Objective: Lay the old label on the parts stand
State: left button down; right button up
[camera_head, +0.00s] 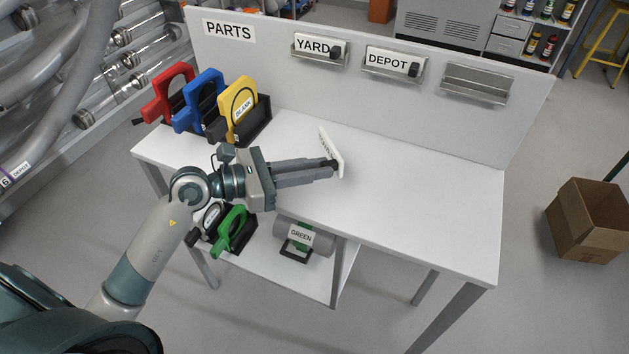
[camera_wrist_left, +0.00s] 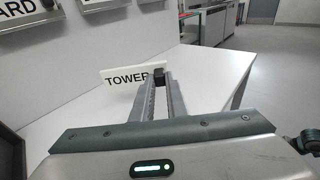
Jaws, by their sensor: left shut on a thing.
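My left gripper (camera_head: 332,167) is shut on a white label plate (camera_head: 325,145), held by its dark knob over the stand's top. In the left wrist view the label (camera_wrist_left: 118,77) reads TOWER and stands upright between the fingertips (camera_wrist_left: 160,78). Whether its lower edge touches the top is unclear. The parts stand (camera_head: 420,200) is a white table with a back panel marked PARTS (camera_head: 229,30). My right gripper is not in view.
Panel holders carry YARD (camera_head: 317,48) and DEPOT (camera_head: 392,64) labels; a third holder (camera_head: 475,84) is empty. Red (camera_head: 168,92), blue (camera_head: 199,100) and yellow (camera_head: 238,105) parts stand at the top's left. A green part (camera_head: 232,230) is on the lower shelf. The top's right is clear.

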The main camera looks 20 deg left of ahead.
aim_at(315, 193)
pick_arm(q)
jog(key=shift+f, duration=2)
jog(key=shift+f, duration=0.15)
jog(key=c, duration=1.7)
grip_release()
jog(key=shift+c, duration=0.2)
jog(key=shift+r, duration=0.2)
